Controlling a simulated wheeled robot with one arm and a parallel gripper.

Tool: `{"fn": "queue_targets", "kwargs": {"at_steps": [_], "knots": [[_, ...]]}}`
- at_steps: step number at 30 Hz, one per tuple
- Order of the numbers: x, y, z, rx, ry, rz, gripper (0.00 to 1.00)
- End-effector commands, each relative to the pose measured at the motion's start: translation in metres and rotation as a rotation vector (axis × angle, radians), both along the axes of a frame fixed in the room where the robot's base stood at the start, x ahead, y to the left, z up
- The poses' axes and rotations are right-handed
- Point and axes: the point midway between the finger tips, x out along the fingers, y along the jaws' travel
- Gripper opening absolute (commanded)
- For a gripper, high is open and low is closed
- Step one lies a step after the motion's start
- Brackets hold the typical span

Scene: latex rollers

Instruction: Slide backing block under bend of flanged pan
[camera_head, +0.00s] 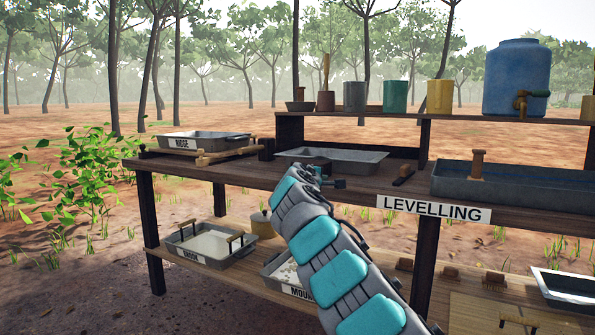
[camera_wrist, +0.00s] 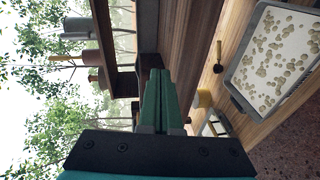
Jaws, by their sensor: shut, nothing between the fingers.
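A grey metal pan (camera_head: 340,157) sits on the bench top behind my gripper; I cannot tell surely if it is the flanged one. Another grey pan (camera_head: 205,138) rests on a wooden frame at the left end. A small dark block (camera_head: 266,149) stands at the right of that frame. A brown block (camera_head: 403,175) lies on the bench right of the middle pan. I cannot tell which is the backing block. My gripper (camera_wrist: 160,75) is shut and empty, its green fingers together in the wrist view. The arm partly hides the bench front in the head view.
A long trough (camera_head: 455,188) fills the bench's right side. A raised shelf (camera_head: 350,120) at the back bears pots and a blue water tank (camera_head: 517,75). The lower shelf holds trays, including a tray of pale pieces (camera_wrist: 233,92) in the wrist view.

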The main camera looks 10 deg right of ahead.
Motion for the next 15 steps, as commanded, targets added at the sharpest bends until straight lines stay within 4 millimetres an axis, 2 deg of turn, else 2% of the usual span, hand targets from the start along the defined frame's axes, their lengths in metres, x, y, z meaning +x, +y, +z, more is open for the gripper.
{"fn": "queue_targets", "kwargs": {"at_steps": [3,6,10,15], "knots": [[0.018,0.039,-0.004,-0.045,-0.041,0.133,0.0],[0.022,0.066,0.0,-0.071,-0.08,0.221,0.0],[0.02,0.089,0.009,-0.089,-0.124,0.296,0.0],[0.018,0.1,0.014,-0.095,-0.145,0.331,0.0]]}}
